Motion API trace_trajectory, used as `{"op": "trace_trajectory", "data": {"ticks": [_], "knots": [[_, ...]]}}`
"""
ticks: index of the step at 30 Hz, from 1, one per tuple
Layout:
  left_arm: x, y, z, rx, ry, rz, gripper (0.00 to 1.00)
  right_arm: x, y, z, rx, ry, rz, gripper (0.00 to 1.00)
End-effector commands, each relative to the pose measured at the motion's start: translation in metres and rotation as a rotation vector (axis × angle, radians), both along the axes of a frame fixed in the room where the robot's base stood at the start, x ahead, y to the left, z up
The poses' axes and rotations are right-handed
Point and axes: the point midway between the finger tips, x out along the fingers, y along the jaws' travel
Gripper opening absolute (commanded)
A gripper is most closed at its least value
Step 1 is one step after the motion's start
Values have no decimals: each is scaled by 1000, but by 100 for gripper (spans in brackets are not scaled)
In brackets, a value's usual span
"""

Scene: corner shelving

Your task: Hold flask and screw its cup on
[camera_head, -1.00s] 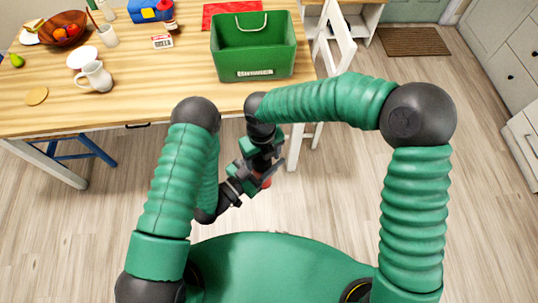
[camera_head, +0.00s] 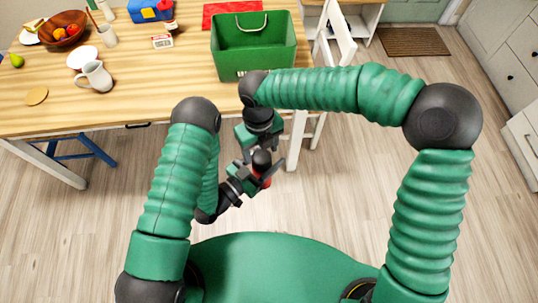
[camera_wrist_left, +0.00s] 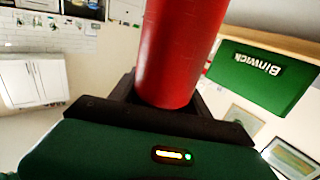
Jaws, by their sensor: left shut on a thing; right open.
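The red flask (camera_head: 263,181) is held upright below the table's front edge. My left gripper (camera_head: 250,179) is shut on it, and its red body fills the top middle of the left wrist view (camera_wrist_left: 180,50). A dark rounded piece (camera_head: 262,158), which looks like the cup, sits at the flask's top. I cannot tell whether it is screwed tight. My right gripper (camera_head: 263,150) is open just above the flask, with its fingers spread on either side of the dark top. Whether a finger touches it is not clear.
The wooden table (camera_head: 150,90) lies ahead, with a green bin (camera_head: 253,60) near its right end. A white jug (camera_head: 97,76), a fruit bowl (camera_head: 62,30) and a blue box (camera_head: 150,10) stand farther left. A white chair (camera_head: 340,45) stands at right. The floor around the grippers is clear.

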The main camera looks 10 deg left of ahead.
Motion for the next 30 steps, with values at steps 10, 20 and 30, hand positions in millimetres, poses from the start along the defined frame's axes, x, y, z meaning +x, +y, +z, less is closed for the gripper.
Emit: {"op": "trace_trajectory", "data": {"ticks": [10,20,30], "knots": [[0,0,1,-2,-2,0,0,4,-2,20,4,-11,-11,62],[0,0,1,-1,-2,0,0,4,-2,0,3,-8,-9,62],[0,0,1,-2,-2,0,0,4,-1,-53,5,-9,-11,62]]}}
